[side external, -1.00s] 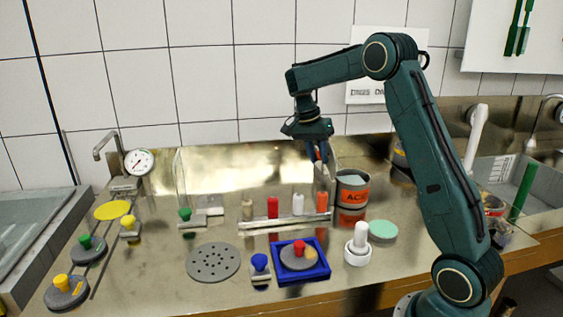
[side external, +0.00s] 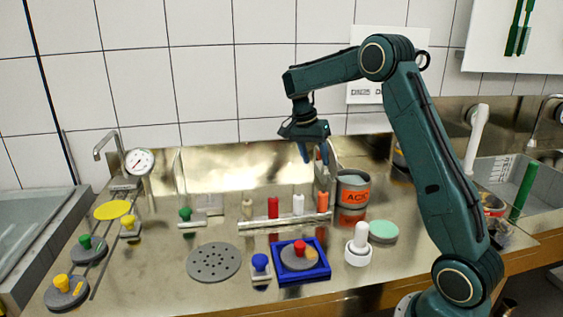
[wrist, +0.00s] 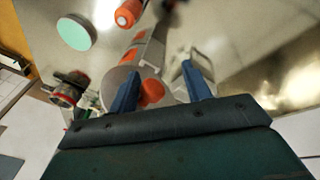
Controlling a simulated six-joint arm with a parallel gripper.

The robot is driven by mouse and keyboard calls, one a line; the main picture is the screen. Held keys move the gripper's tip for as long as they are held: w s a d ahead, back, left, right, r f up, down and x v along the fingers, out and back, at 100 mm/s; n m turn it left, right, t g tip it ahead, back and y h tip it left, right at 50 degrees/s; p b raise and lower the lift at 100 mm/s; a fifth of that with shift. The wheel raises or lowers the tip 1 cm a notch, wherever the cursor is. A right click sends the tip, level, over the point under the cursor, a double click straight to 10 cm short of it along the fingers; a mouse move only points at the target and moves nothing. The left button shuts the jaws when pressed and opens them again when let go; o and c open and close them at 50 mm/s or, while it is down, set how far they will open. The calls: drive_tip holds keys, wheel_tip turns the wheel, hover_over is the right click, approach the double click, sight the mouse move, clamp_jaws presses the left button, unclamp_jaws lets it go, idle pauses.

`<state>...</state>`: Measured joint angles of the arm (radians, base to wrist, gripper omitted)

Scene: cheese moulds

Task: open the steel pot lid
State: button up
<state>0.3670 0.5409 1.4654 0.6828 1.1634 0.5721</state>
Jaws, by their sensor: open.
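The steel pot (side external: 341,190) stands at the back right with an orange label; its pale top faces up. In the wrist view the pot (wrist: 116,76) lies just left of my fingers. My gripper (side external: 314,157) is open, pointing down, above and left of the pot. It appears apart from the knob. The lid cannot be clearly made out.
A rack (side external: 285,223) with red, white and orange pegs stands left of the pot. A mint disc (side external: 383,232) and a white knobbed piece (side external: 357,247) lie in front. A blue tray (side external: 318,273) holds a grey disc. A pale loop-shaped frame (wrist: 183,66) is close to my right finger.

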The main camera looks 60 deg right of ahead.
drive_tip(key=shift+r, duration=0.1)
drive_tip(key=w+a, duration=0.8)
drive_tip(key=shift+w+a+r, duration=0.25)
drive_tip(key=shift+a+r, duration=0.05)
drive_tip(key=shift+r, duration=0.1)
idle(0.4)
drive_tip(key=shift+a, duration=0.1)
drive_tip(key=shift+r, duration=0.15)
idle(0.5)
